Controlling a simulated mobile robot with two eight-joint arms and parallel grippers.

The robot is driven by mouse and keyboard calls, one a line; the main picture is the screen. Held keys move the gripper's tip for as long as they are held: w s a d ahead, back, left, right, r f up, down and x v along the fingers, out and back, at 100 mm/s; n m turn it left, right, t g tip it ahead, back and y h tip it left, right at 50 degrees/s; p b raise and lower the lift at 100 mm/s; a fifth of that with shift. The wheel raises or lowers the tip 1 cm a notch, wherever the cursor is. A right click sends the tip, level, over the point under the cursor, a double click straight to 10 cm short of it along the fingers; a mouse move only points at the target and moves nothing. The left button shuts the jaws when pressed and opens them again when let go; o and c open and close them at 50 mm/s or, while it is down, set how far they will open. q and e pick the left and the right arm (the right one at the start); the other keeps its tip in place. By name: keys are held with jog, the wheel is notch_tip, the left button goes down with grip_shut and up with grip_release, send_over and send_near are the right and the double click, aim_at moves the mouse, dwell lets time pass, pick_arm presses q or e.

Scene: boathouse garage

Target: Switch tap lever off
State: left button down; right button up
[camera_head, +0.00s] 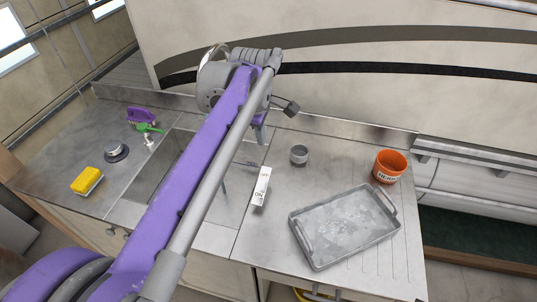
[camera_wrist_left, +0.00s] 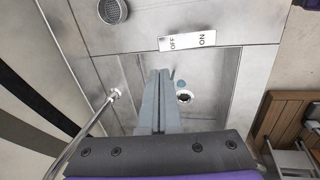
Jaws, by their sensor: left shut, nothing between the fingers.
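My left gripper (camera_head: 261,136) is above the back of the sink, with its arm crossing the head view. In the left wrist view its two blue-grey fingers (camera_wrist_left: 158,100) are together and hold nothing. A white OFF/ON label (camera_head: 262,187) lies on the counter right of the sink; it also shows in the left wrist view (camera_wrist_left: 188,41). A metal rod with a pale tip (camera_wrist_left: 114,95) shows left of the fingers. My arm hides most of the tap. My right gripper is out of view.
On the right stand a grey tray (camera_head: 316,263), an orange pot (camera_head: 389,168) and a small grey cup (camera_head: 299,154). A wall rises behind the counter.

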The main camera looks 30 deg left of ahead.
aim_at(264, 167)
pick_arm(q)
jog(key=shift+w+a+r+n, duration=0.1)
jog(key=shift+a+r+n, duration=0.1)
jog(key=shift+n, duration=0.1)
jog(key=x, duration=1.4)
jog(key=shift+b, duration=0.3)
